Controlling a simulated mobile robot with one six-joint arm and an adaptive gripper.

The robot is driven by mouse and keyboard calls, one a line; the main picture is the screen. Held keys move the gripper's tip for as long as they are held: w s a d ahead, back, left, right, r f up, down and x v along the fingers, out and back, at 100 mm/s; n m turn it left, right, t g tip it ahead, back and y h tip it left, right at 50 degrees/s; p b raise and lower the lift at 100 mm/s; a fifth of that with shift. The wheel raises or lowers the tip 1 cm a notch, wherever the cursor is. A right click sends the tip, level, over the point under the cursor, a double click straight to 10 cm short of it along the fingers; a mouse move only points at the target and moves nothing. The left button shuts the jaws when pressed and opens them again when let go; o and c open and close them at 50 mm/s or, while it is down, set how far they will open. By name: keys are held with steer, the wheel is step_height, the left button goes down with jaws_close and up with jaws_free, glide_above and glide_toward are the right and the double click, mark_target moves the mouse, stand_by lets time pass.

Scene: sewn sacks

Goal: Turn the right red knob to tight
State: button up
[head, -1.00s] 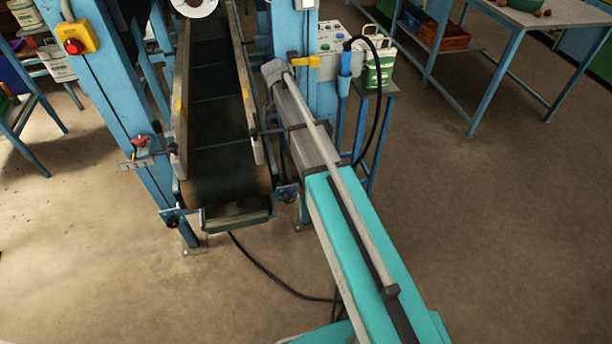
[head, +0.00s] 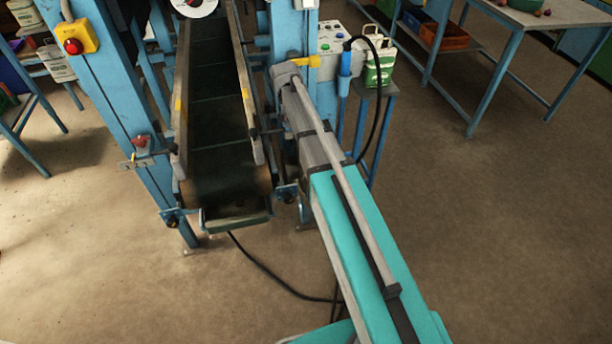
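The right red knob does not show; my arm lies across the right side of the conveyor frame, where it may be hidden. A matching red knob (head: 141,141) sits on the left blue post, beside the belt's lower part. My teal and grey arm reaches up from the bottom right to the right blue post. My gripper does not show; it may be hidden behind or below the arm's far end, so what it holds or touches cannot be seen.
The dark conveyor belt (head: 217,120) runs between side rails. A yellow box with a red button (head: 74,46) is on the left post (head: 105,110). A control box (head: 335,40) and a white-green canister (head: 380,65) stand right of the conveyor. A black cable (head: 275,278) crosses the floor.

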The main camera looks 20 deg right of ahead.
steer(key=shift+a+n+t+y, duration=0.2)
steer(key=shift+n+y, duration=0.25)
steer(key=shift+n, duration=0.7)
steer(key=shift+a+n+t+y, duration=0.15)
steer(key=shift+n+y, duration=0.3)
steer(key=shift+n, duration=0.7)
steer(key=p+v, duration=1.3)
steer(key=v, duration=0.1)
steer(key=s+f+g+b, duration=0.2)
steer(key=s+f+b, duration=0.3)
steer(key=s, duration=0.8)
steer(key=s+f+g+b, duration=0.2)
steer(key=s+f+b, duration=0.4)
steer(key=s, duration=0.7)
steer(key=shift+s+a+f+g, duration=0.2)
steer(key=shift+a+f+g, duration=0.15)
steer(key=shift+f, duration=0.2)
